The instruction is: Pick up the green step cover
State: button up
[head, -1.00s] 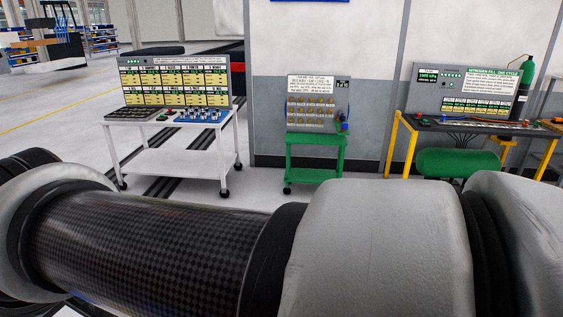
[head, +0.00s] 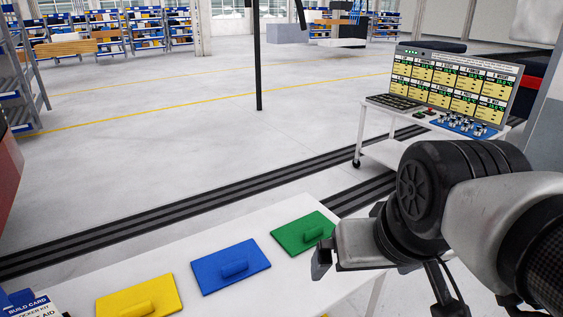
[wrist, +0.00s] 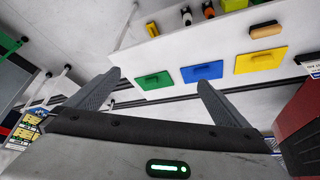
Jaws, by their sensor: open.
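The green step cover (head: 300,236) is a flat rectangular plate with a raised handle. It lies at the right end of a row of covers on a white table (head: 225,303). In the wrist view the green cover (wrist: 153,84) shows beyond and between the finger tips, apart from them. My gripper (head: 322,262) is just right of and in front of the green cover in the head view. In the wrist view its two fingers (wrist: 159,77) are spread with nothing between them.
A blue cover (head: 228,266) and a yellow cover (head: 125,304) lie to the left of the green one. A build card (head: 27,308) stands at the lower left. A white cart with a display board (head: 455,82) is behind on the right. A dark pole (head: 257,60) rises behind the table.

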aim_at(298, 236)
jog(key=i+l+u, duration=0.25)
jog(key=l+u, duration=0.25)
jog(key=i+l+u, duration=0.1)
jog(key=l+u, duration=0.15)
jog(key=l, duration=0.15)
jog(key=i+l+u, duration=0.1)
jog(key=l+u, duration=0.15)
jog(key=l, duration=0.05)
